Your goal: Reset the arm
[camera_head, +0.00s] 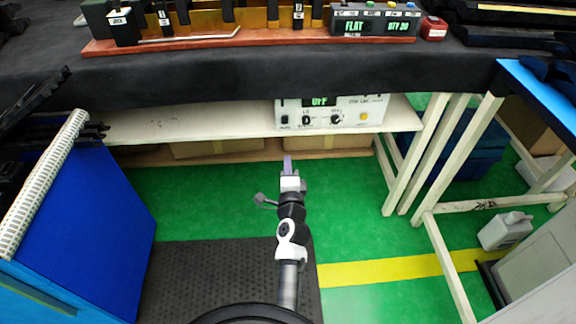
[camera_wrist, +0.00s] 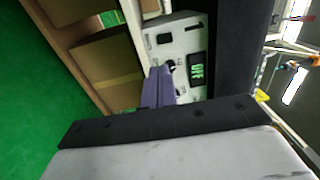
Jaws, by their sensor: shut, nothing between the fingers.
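My gripper (camera_head: 288,162) is in front of the workbench, below the level of its black top, over the green floor. In the head view my arm reaches up from the bottom middle. In the wrist view the purple fingers of my gripper (camera_wrist: 158,88) are together with nothing between them. The black-covered workbench (camera_head: 200,80) spans the head view beyond my gripper.
A white control box (camera_head: 345,118) reading OFF stands on the lower shelf (camera_head: 190,124); it also shows in the wrist view (camera_wrist: 180,45). A blue bin (camera_head: 85,210) is at left. White table legs (camera_head: 440,180) and a jug (camera_head: 505,231) are at right.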

